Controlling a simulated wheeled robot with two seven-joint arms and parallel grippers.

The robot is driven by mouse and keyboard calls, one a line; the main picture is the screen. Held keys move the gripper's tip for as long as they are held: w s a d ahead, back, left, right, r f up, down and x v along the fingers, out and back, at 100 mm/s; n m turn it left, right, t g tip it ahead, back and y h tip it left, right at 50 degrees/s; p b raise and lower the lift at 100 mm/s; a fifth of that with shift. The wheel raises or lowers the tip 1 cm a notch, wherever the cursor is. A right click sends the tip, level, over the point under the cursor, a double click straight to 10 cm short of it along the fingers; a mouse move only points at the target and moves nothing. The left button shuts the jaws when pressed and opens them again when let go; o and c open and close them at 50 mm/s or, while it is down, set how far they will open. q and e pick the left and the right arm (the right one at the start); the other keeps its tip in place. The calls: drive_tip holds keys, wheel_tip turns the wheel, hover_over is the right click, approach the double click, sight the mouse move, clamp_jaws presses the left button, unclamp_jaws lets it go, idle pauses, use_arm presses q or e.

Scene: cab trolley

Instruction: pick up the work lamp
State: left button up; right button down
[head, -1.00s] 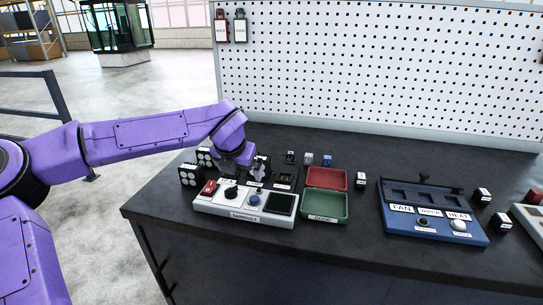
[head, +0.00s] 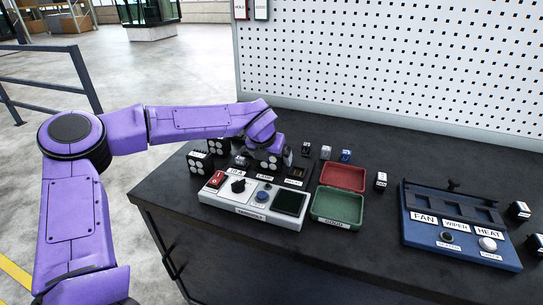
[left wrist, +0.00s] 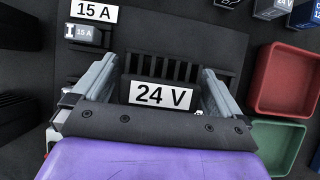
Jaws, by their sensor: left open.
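Two black work lamps with round pale lenses, a front one (head: 200,162) and a rear one (head: 220,145), stand at the left of the bench in the head view. My left gripper (head: 271,156) is behind the white tester, right of these lamps. A dark lamp-like body with pale round spots (head: 268,161) shows below it, partly hidden. In the left wrist view, my open left gripper (left wrist: 160,85) has its fingers on either side of a dark finned body (left wrist: 165,66) with a 24 V label (left wrist: 160,94). I cannot tell whether they touch it. My right gripper is not in view.
The white tester (head: 253,208) stands in front of the gripper. A red tray (head: 343,176) and green tray (head: 338,208) lie to its right, with small blocks behind. A blue panel (head: 460,225) is farther right. A pegboard (head: 390,65) closes the back.

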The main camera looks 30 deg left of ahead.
use_arm(q)
drive_tip(key=shift+w+f, duration=0.1)
drive_tip(key=shift+f, duration=0.05)
drive_tip(key=c, duration=1.4)
